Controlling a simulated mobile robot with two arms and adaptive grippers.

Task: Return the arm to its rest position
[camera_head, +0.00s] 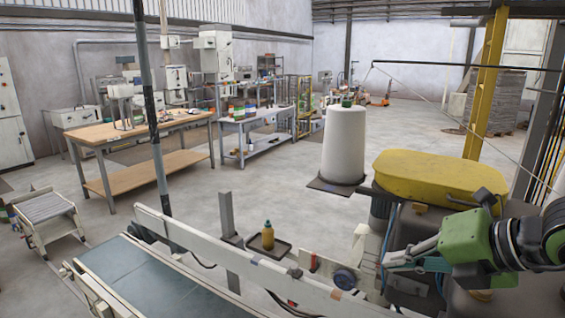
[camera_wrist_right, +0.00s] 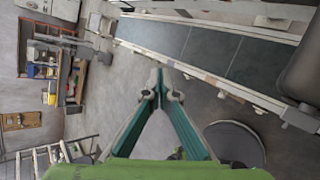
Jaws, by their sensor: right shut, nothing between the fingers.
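My right arm comes in from the right edge of the head view, with a green wrist housing. My right gripper (camera_head: 392,260) points left, in front of the machine with the yellow cover, near the conveyor's side rail. In the wrist view the two green fingers of the right gripper (camera_wrist_right: 159,84) meet at their tips. It is shut and nothing shows between the tips. My left arm and gripper are not in view.
The conveyor (camera_head: 135,275) runs along the front left, with a small bottle (camera_head: 267,235) on a tray beside it. A yellow-covered machine (camera_head: 435,177) and a white roll (camera_head: 344,145) stand near the arm. A wooden workbench (camera_head: 140,127) stands farther back. Open floor lies between.

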